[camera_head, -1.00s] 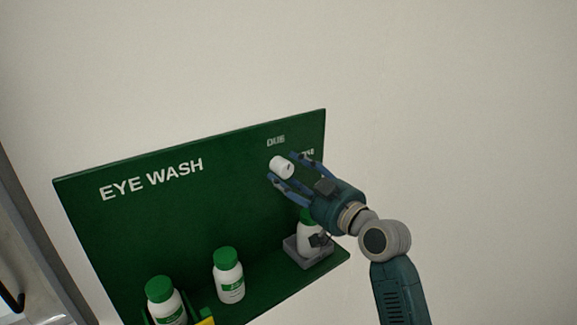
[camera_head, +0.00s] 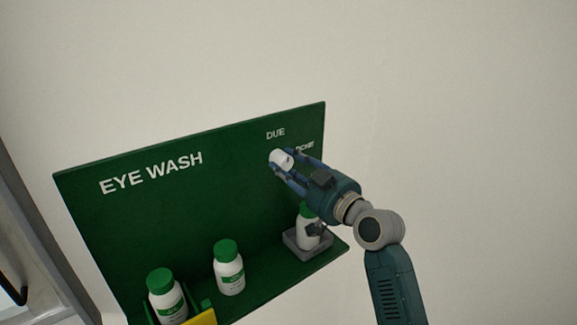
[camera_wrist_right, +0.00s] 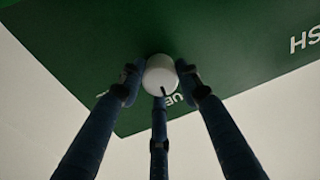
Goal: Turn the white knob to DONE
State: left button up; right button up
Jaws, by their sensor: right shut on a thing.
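The white knob (camera_head: 280,160) sits on the upper right of the green EYE WASH board (camera_head: 130,225). The word DUE (camera_head: 275,133) is above it and the label to its right is partly hidden by my gripper. My right gripper (camera_head: 284,165) is shut on the knob, with its blue fingers around it. In the right wrist view the knob (camera_wrist_right: 160,75) is between the fingers, and a dark mark on it points down toward the partly covered DUE lettering (camera_wrist_right: 174,99). My left gripper is not in view.
On the board's shelf stand two white bottles with green caps (camera_head: 229,268) (camera_head: 166,297), and another bottle (camera_head: 307,228) in a grey holder (camera_head: 294,243) just below my right gripper. A yellow item (camera_head: 203,318) is at the bottom. The wall to the right is bare.

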jog(key=shift+f+m, duration=0.3)
jog(key=shift+f, duration=0.15)
jog(key=shift+m, duration=0.8)
jog(key=m, duration=0.5)
jog(key=shift+a, duration=0.15)
jog(key=m, duration=0.4)
jog(key=shift+m, duration=2.3)
